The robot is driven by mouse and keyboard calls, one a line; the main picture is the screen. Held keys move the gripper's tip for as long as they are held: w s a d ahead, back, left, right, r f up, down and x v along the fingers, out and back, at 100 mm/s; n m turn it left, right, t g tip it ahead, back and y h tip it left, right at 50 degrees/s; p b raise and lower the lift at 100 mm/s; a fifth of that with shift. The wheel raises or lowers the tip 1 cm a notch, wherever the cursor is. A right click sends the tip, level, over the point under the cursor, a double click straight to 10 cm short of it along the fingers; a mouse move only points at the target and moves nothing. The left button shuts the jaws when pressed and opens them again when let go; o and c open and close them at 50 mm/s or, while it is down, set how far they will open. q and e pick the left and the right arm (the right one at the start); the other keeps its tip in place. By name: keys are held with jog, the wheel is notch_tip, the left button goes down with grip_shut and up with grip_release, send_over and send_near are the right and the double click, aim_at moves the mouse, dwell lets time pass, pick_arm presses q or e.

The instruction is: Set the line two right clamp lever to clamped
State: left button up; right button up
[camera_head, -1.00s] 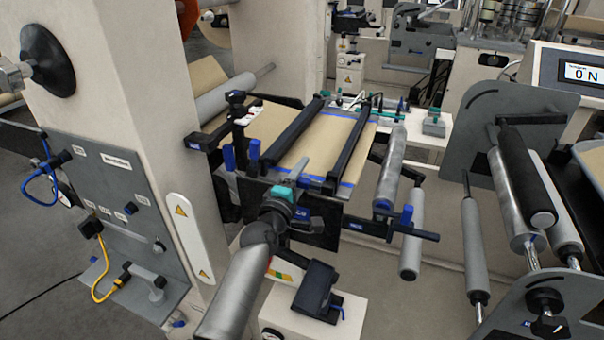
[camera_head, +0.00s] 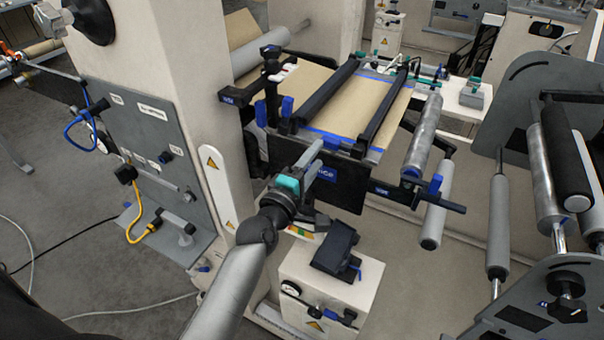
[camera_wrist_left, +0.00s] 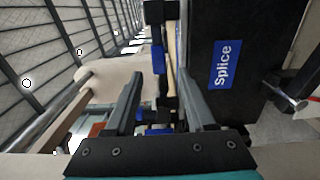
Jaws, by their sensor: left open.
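The splice table (camera_head: 330,98) carries two black clamp bars, the left one (camera_head: 328,92) and the right one (camera_head: 383,110). Upright blue levers stand at its front left, one at the edge (camera_head: 260,113) and one closer to the left bar (camera_head: 287,106). Another blue lever (camera_head: 434,186) is at the right, on a black bar. I cannot tell which is the line two right clamp lever. My left gripper (camera_head: 308,160) is in front of the black splice panel (camera_head: 340,190), apart from the levers. In the left wrist view its fingers (camera_wrist_left: 162,75) are spread, with blue parts (camera_wrist_left: 158,60) beyond them. My right gripper is out of view.
A white machine column (camera_head: 190,100) stands close on the left, with a grey panel of hoses (camera_head: 150,150). A pedestal with a black pedal-like block (camera_head: 337,248) is below the gripper. Metal rollers (camera_head: 424,135) stand to the right of the table.

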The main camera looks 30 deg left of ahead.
pick_arm(q)
jog(key=shift+s+a, duration=0.1)
jog(key=shift+s, duration=2.7)
jog(key=s+d+f+m+g+h, duration=0.35)
jog(key=d+f+m, duration=0.2)
jog(key=m, duration=0.25)
jog(key=s+f+m+g+y, duration=0.25)
jog(key=s+m+g, duration=0.3)
jog(key=s, duration=0.35)
jog(key=s+f+m+g+y, duration=0.1)
jog(key=s+f+m+g, duration=0.4)
jog(key=s, duration=0.5)
notch_tip(320, 180, down, 26)
jog(key=s+a+f+m+g+b, duration=0.1)
jog(key=s+m+g+b, duration=0.15)
jog(key=b, duration=0.25)
jog(key=s+a+f+b, duration=0.2)
jog(key=s+f+b, duration=0.3)
jog(key=s+f, duration=1)
notch_tip(320, 180, down, 3)
jog(key=shift+s+a+r+n+y, duration=0.2)
jog(key=shift+a+n+y, duration=0.1)
jog(key=shift+a+n, duration=0.1)
